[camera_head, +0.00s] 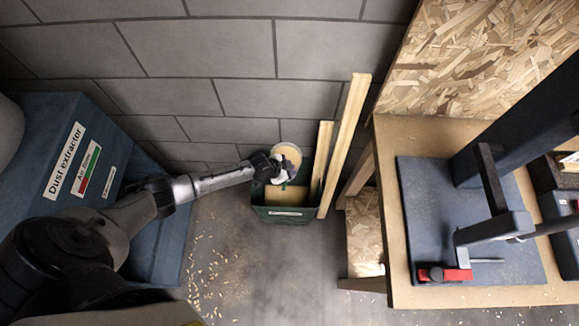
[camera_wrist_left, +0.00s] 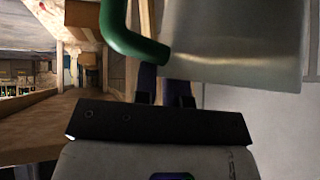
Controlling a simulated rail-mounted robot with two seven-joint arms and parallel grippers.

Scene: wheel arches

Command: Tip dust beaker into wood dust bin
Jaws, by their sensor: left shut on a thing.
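The dust beaker (camera_head: 287,152) is a clear, round beaker with tan dust showing inside it. My left gripper (camera_head: 275,167) is shut on it and holds it over the back part of the wood dust bin. In the left wrist view the beaker's clear wall (camera_wrist_left: 235,40) and its green handle (camera_wrist_left: 130,35) are close to the gripper (camera_wrist_left: 165,85). The wood dust bin (camera_head: 284,213) is a dark green box on the floor with tan dust inside and a label on its front. The beaker's exact tilt is hard to tell. My right gripper is not in view.
Two wooden boards (camera_head: 345,145) lean at the bin's right side against the block wall. A blue dust extractor (camera_head: 80,150) stands at the left. Wood shavings (camera_head: 212,272) lie on the floor.

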